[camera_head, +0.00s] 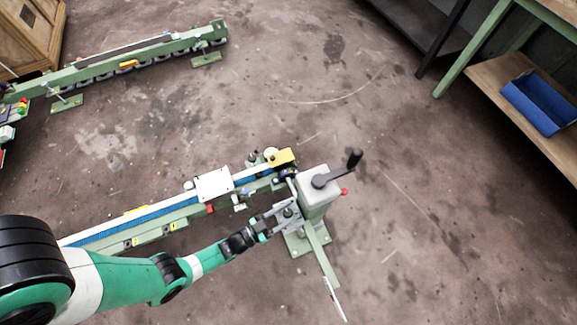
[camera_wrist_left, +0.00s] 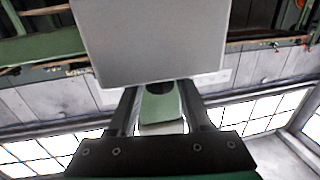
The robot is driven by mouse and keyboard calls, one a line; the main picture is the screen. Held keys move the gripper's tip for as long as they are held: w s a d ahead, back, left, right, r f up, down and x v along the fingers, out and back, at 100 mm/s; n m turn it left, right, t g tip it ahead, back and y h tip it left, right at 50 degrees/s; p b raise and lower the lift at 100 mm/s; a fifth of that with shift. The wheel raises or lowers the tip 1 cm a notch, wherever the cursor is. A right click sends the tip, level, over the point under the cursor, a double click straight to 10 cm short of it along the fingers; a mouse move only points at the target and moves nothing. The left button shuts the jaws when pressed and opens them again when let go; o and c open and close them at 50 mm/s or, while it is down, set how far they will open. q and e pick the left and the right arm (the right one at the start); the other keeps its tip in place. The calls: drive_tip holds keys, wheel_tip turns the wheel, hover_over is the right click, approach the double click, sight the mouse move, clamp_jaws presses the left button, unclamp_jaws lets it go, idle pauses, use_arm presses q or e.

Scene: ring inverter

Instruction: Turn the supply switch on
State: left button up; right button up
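A grey box (camera_head: 318,187) stands on a green stand at the right end of the conveyor. It has a black crank-like lever (camera_head: 338,168) on top and a small red knob (camera_head: 344,191) on its right side. No part is clearly labelled as the supply switch. My left gripper (camera_head: 284,214) is at the left front of the box, its fingers spread. In the left wrist view, a plain grey face (camera_wrist_left: 150,40) fills the top middle just beyond the two separated fingers (camera_wrist_left: 160,100). A green and pale part shows between them; contact cannot be told. My right gripper is out of view.
A green conveyor with a blue belt (camera_head: 120,229) runs left from the box, with a white block (camera_head: 214,184) and a yellow part (camera_head: 282,157) on it. Another conveyor (camera_head: 120,62) stands at the back left. A blue bin (camera_head: 540,101) sits on a shelf at right. Floor between is clear.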

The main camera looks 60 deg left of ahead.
use_arm(q)
clamp_jaws()
drive_tip(key=shift+d+n+y, duration=0.15)
drive_tip(key=shift+n+y, duration=0.35)
drive_tip(key=shift+y, duration=0.3)
drive_tip(key=n+y, duration=0.1)
drive_tip(key=y, duration=0.1)
drive_tip(key=shift+n+y, duration=0.3)
drive_tip(key=shift+n+g+y, duration=0.9)
drive_tip(key=shift+n+y, duration=0.7)
drive_tip(key=shift+y, duration=0.7)
drive_tip(key=shift+r, duration=0.1)
drive_tip(key=shift+o, duration=2)
unclamp_jaws()
